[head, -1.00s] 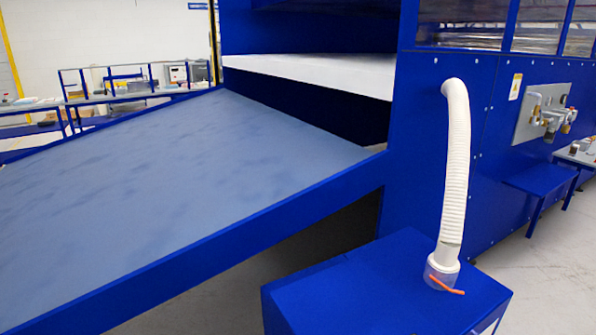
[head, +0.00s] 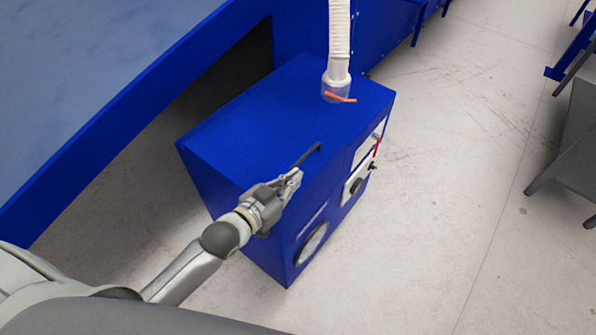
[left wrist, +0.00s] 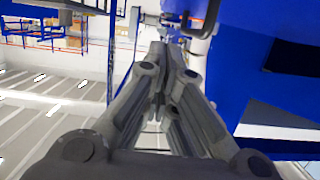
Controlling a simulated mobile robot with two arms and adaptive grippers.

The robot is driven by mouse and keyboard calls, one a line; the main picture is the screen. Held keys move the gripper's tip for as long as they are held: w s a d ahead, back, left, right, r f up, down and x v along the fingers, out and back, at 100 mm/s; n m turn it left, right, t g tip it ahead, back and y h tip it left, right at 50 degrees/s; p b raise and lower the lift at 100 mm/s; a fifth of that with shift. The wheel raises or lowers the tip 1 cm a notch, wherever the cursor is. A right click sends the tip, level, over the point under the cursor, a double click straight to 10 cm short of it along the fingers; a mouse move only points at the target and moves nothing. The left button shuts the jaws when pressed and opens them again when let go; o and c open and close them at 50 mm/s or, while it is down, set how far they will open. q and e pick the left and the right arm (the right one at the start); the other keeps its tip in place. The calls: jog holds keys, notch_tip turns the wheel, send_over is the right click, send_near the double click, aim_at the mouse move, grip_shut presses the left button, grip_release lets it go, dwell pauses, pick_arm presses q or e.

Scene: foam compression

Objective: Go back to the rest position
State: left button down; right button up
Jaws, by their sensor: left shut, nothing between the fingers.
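My left gripper (head: 296,175) is in front of the blue box (head: 255,125) in the head view, over its near upper edge. Its fingers are together with nothing between them; the left wrist view shows them closed too (left wrist: 160,50). A dark handle (head: 310,153) on the box shows just beyond the fingertips. I cannot tell whether the fingers touch it. My right gripper is not in either view.
A white ribbed hose (head: 339,35) rises from a clear collar with an orange lever (head: 340,97) on the box. A gauge (head: 311,244) and a red-handled switch (head: 377,145) are on its side. A sloping blue conveyor (head: 90,75) lies left. Grey floor (head: 450,180) is open to the right.

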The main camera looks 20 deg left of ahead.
pick_arm(q)
jog(key=v, duration=0.4)
jog(key=shift+a+b, duration=0.15)
jog(key=shift+b, duration=0.2)
jog(key=shift+v, duration=0.85)
jog(key=s+a+f+n+g+y, duration=0.1)
jog(key=s+a+f+g+y, duration=0.15)
jog(key=s+f+g, duration=0.4)
jog(key=s+a+f+n+g+y, duration=0.1)
jog(key=s+a+n+g+y, duration=0.2)
jog(key=s, duration=0.7)
notch_tip(320, 180, down, 25)
jog(key=d+m+g, duration=0.1)
jog(key=d+g, duration=0.1)
jog(key=g, duration=0.1)
jog(key=s+a+f, duration=0.1)
jog(key=s+f, duration=0.7)
jog(key=s, duration=0.1)
jog(key=s+a+f, duration=0.2)
jog(key=s+f, duration=0.7)
jog(key=shift+a+m+g, duration=0.25)
jog(key=shift+m+g, duration=0.05)
jog(key=shift+g, duration=0.05)
jog(key=shift+s, duration=0.1)
